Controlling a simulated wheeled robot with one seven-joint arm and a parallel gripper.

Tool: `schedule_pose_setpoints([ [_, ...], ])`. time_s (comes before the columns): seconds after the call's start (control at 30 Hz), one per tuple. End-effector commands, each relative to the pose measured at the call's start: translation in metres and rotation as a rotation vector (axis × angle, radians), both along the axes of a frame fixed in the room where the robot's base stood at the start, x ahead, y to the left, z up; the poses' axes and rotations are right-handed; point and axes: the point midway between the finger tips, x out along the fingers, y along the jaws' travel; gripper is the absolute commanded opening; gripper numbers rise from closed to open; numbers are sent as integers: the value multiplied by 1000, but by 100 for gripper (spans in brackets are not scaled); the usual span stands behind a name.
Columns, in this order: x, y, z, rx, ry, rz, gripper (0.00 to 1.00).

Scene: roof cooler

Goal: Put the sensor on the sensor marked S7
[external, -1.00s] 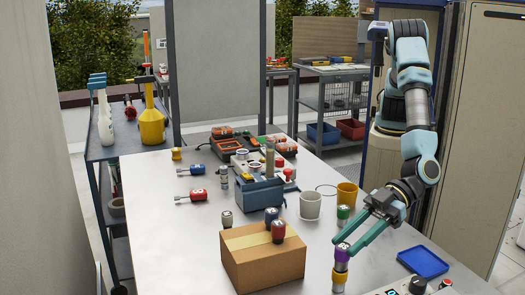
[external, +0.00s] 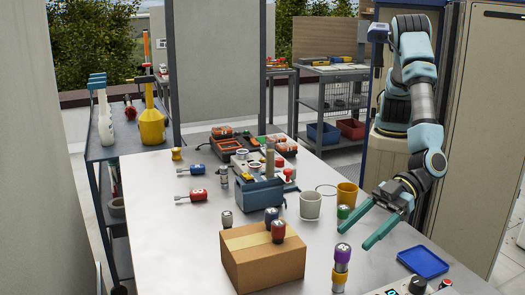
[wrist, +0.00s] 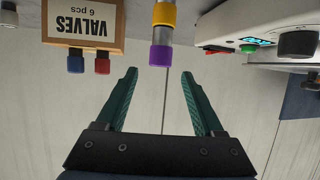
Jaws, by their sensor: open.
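A purple-topped sensor (external: 342,253) stands upright on top of a yellow-banded sensor (external: 341,268) at the table's front right, forming one straight stack. The stack also shows upside down in the wrist view, with the purple top (wrist: 161,55) below the yellow band (wrist: 162,16). Any marks on them are too small to read. My gripper (external: 352,240) is open and empty, just up and right of the stack in the external view. In the wrist view its fingertips (wrist: 159,75) are apart, short of the purple top, with nothing between them.
A cardboard box (external: 262,264) labelled VALVES stands left of the stack, with red-topped (external: 278,230) and blue-topped (external: 271,216) pieces at it. A green-topped piece (external: 344,212), a white cup (external: 310,205), a blue tray (external: 423,262) and a control box (external: 440,287) are nearby.

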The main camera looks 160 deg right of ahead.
Motion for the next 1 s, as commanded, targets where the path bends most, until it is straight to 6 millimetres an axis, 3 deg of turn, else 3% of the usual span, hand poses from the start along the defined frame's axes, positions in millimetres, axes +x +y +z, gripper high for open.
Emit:
schedule_pose_setpoints([
  [0.3, -51, 35, 25, -1, -2, 4, 70],
  [0.57, -70, 47, 35, 4, 0, 10, 70],
  [0.77, -84, 48, 39, 90, 48, 197, 70],
  [0.87, -119, 48, 29, 169, 163, 346, 70],
  [0.97, -179, 41, 8, 244, 349, 453, 70],
  [1.0, -207, 36, -1, 269, 434, 477, 70],
])
